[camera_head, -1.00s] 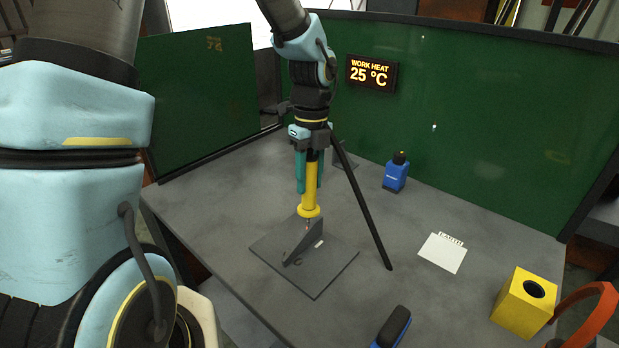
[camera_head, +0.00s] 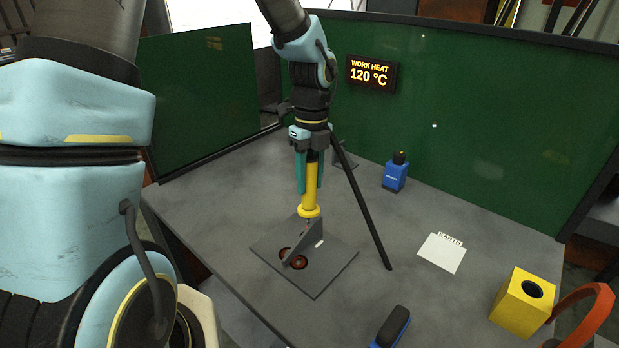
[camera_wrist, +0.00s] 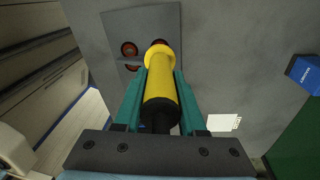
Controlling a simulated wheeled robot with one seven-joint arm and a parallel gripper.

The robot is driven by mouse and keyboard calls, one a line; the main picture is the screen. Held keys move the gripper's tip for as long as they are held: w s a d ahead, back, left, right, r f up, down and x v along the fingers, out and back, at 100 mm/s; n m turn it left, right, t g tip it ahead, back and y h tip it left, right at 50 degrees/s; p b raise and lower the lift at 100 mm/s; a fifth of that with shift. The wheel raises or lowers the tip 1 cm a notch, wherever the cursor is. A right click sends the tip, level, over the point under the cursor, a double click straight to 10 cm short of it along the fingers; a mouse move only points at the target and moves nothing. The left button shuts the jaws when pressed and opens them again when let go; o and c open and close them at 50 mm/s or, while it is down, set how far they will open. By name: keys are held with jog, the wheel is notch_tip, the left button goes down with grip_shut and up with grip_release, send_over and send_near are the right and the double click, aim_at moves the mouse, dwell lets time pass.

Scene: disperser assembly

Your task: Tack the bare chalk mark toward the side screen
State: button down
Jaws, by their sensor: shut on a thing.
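My gripper (camera_head: 309,186) has teal fingers shut on a yellow torch-like tool (camera_head: 309,203), held upright with its collar down. Its thin tip is just above or at the upright grey triangular fin (camera_head: 308,240); I cannot tell whether it touches. The fin stands on a flat grey plate (camera_head: 325,272). A small white chalk mark (camera_head: 319,243) lies on the plate right of the fin. Dark red-ringed spots (camera_head: 298,262) show left of and at the fin's near end. The wrist view shows the tool (camera_wrist: 160,95) between the fingers, with red spots (camera_wrist: 128,48) beside its collar.
A green side screen (camera_head: 205,95) stands left and another green screen (camera_head: 480,120) behind. A display (camera_head: 371,75) reads WORK HEAT 120 °C.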

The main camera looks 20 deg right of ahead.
aim_at(309, 159)
notch_tip(309, 159, up, 9)
jog(key=p, duration=0.9)
jog(key=shift+p, duration=0.3)
dwell(0.6)
